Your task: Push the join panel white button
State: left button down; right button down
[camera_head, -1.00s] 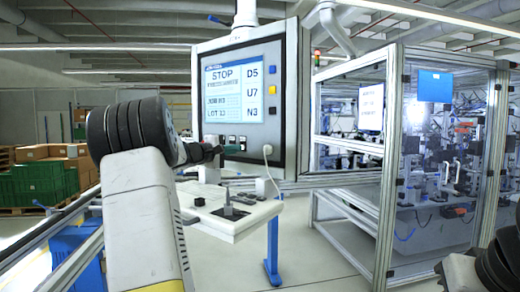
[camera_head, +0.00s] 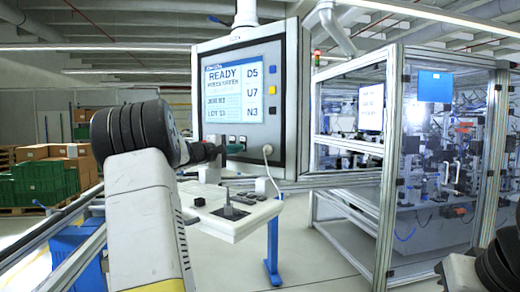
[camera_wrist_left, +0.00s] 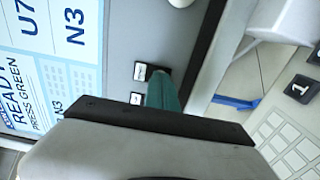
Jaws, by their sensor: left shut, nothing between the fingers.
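The join panel (camera_head: 245,165) is a grey box with a dark frame, hanging from above. Its screen (camera_head: 233,88) reads "READY PRESS GREEN".
A yellow (camera_head: 272,90) and a blue square (camera_head: 272,108) sit right of the screen. A white console (camera_head: 235,218) stands below. A glazed machine cell (camera_head: 440,170) stands at right.

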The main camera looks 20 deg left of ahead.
pick_arm(q)
jog(key=shift+v, duration=2.4)
jog(key=s+d+f+m+g+h, duration=0.1)
jog(key=s+d+f+m+g, duration=0.15)
jog(key=s+d, duration=0.4)
jog(key=s+d+f+m+g, duration=0.2)
jog(key=s+d+m+g, duration=0.15)
jog(key=d, duration=0.65)
jog(key=s+d+f+m+g+h, duration=0.1)
jog(key=s+d+f+m+g, duration=0.1)
jog(key=s+d, duration=0.5)
jog(key=s+d+f+m+g+y, duration=0.1)
jog(key=s+d+f+m+y, duration=0.1)
jog(key=s+f, duration=0.4)
jog(key=s+d+f+m+g+y, duration=0.2)
jog(key=s+f+m, duration=0.3)
jog(key=s, duration=0.8)
jog(key=shift+f+y, duration=0.4)
jog(key=shift+f, duration=0.25)
